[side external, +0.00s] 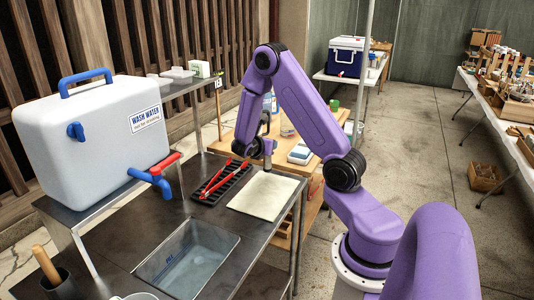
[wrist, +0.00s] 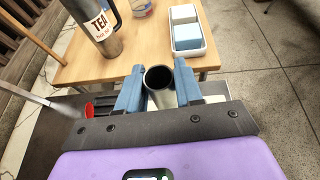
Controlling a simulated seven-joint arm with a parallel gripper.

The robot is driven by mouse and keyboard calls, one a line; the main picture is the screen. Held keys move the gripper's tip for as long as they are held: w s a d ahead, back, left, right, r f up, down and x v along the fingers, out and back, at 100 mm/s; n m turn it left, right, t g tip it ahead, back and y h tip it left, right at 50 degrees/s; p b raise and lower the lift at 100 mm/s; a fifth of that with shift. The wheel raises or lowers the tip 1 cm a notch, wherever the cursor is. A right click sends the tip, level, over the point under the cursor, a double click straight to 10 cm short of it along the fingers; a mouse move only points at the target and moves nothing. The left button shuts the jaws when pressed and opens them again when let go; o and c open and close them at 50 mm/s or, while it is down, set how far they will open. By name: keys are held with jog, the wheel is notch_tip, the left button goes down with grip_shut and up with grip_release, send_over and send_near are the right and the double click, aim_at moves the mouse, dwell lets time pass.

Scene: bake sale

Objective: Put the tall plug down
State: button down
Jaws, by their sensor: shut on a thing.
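My gripper (side external: 262,146) is shut on the tall plug, with its blue fingers on either side of it in the wrist view (wrist: 159,90). The tall plug (wrist: 163,100) is a pale grey tube with a dark open end facing the wrist camera. In the side view it is small and partly hidden by the gripper, near the back edge of the metal counter. I cannot tell whether its lower end touches anything. The sink basin (side external: 148,267), with water in it, is in front and to the left of my gripper.
A beige cloth (side external: 266,196) lies on the counter beside a black ribbed rack (side external: 208,196) with red tongs (side external: 216,178). A white wash-water tank (side external: 90,135) with a tap (side external: 152,180) stands left. Behind is a wooden table (wrist: 85,70) with a TEA flask (wrist: 100,30) and white tray (wrist: 188,48).

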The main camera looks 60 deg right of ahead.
jog(key=shift+w+d+f, duration=0.15)
jog(key=shift+f, duration=1.6)
jog(key=shift+f, duration=0.15)
jog(key=c, duration=0.7)
grip_release()
jog(key=shift+c, duration=0.2)
